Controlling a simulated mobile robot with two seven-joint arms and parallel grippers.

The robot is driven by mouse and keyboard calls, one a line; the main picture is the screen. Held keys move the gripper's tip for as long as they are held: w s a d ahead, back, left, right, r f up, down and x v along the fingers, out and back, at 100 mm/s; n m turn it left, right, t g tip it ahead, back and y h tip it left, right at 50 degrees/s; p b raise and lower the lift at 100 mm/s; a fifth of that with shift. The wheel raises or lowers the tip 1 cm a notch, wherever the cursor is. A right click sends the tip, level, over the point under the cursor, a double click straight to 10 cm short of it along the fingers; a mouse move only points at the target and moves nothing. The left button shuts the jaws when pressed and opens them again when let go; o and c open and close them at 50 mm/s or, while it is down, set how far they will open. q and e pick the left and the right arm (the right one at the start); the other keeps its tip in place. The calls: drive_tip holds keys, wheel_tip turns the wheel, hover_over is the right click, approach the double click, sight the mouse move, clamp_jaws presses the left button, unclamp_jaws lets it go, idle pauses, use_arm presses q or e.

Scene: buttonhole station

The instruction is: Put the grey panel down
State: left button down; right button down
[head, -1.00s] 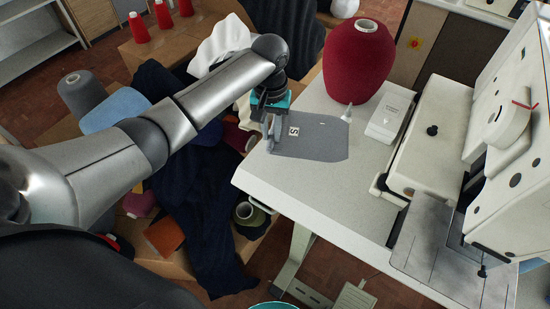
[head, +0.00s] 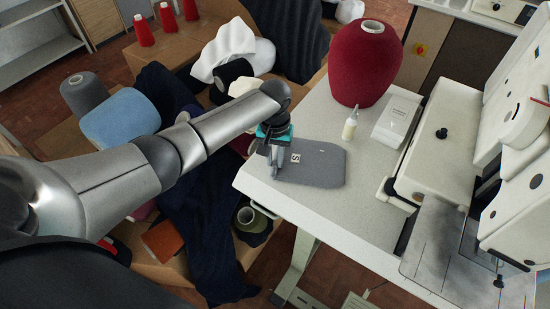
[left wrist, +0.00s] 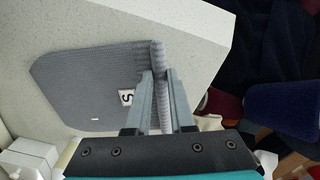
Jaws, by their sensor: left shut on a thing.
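The grey panel (head: 322,166) is a flat knitted piece with a small white "S" tag, at the near left part of the white table (head: 330,203). My left gripper (head: 274,170) is shut on the panel's left edge. In the left wrist view, the fingers (left wrist: 159,78) close on a ridge along the edge of the panel (left wrist: 85,85), and the panel spreads out to the left over the tabletop. The panel looks close to the table; I cannot tell whether all of it touches. My right gripper is not in view.
A white bottle (head: 350,126), a white box (head: 396,121) and a large red yarn cone (head: 362,66) stand behind the panel. A white machine (head: 441,140) fills the right side. Dark cloth (head: 202,230) and yarn lie left of the table. Tabletop in front is clear.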

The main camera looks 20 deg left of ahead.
use_arm(q)
drive_tip(key=shift+f, duration=0.15)
drive_tip(key=c, duration=0.8)
unclamp_jaws()
wheel_tip(320, 180, up, 12)
drive_tip(key=p, duration=0.3)
drive_tip(key=shift+r, duration=0.2)
